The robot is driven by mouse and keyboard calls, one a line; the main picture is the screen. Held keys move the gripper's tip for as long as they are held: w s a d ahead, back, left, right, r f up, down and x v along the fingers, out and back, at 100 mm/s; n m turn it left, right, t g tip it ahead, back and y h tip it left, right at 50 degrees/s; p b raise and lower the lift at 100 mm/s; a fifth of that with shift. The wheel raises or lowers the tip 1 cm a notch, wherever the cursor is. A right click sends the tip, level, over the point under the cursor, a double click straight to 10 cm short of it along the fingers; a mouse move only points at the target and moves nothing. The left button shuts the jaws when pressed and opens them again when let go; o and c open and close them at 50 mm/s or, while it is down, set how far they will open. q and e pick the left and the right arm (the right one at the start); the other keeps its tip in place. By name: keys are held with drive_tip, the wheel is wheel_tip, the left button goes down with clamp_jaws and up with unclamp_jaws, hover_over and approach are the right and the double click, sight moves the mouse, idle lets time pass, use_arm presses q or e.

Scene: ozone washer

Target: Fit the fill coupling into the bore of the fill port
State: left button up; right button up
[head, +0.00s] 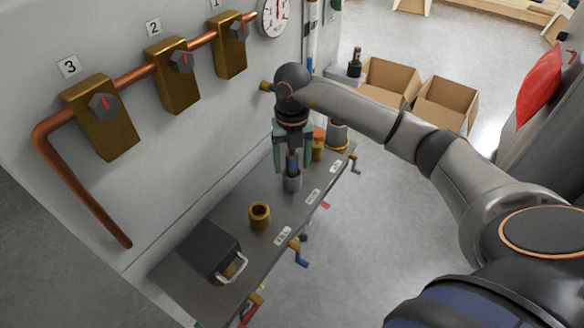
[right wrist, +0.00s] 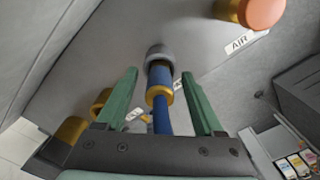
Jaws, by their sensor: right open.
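A blue coupling with a brass collar, which I take for the fill coupling (head: 292,163), stands upright on the bench in a grey cup-like base (head: 292,182). My right gripper (head: 293,158) points down over it with its green fingers apart. In the right wrist view the blue coupling (right wrist: 159,76) lies between the open fingers (right wrist: 160,82), with a gap on each side. The brass ring with a dark open bore (head: 259,215), seemingly the fill port, stands empty on the bench, nearer the camera. My left gripper is out of view.
A dark box with a metal handle (head: 208,252) sits at the bench's near end. Another brass fitting (head: 317,150) and an orange-topped part (right wrist: 262,12) are close beyond the gripper. Brass valves (head: 104,118) and copper pipe line the wall. Valve handles (head: 299,250) stick out along the front edge.

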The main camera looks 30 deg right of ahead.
clamp_jaws()
idle(0.4)
drive_tip(key=shift+r, duration=0.1)
